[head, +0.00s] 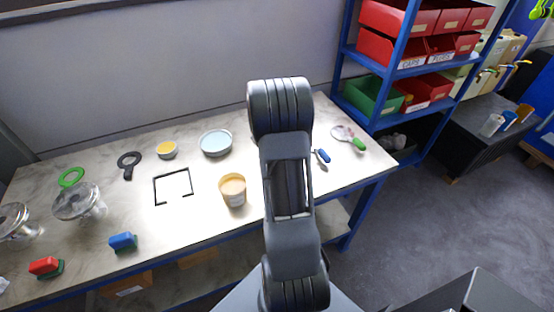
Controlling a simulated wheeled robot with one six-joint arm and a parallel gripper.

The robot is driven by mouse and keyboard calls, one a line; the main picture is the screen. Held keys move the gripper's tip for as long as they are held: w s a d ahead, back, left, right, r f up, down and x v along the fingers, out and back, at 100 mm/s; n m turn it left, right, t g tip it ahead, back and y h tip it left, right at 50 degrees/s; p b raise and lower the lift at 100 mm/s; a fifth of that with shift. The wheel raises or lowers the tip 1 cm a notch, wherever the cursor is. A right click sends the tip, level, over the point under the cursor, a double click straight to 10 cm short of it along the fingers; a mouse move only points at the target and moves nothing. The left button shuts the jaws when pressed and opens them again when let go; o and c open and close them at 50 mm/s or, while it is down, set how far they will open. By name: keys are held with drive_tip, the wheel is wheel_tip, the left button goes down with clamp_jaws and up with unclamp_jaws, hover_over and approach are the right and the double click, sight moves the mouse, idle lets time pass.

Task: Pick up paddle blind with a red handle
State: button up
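I see no paddle blind with a red handle in the head view; my arm hides a strip of the table's middle. A round, pale paddle-shaped piece with a green handle (358,143) lies at the table's right end. A blue-handled piece (322,157) lies just right of my arm, partly hidden by it. A black ring with a short handle (129,163) lies at the left back. A red block with a green underside (45,267) sits at the front left. My arm stands upright in the middle of the picture; my gripper is not visible.
The table (140,215) also holds a blue-green block (123,242), a tan tub (232,190), a pale blue dish (215,143), a yellow-topped dish (166,149), a black square outline, a green ring (71,177) and clear flanged vessels (80,203). A blue shelf with bins (382,95) stands right.

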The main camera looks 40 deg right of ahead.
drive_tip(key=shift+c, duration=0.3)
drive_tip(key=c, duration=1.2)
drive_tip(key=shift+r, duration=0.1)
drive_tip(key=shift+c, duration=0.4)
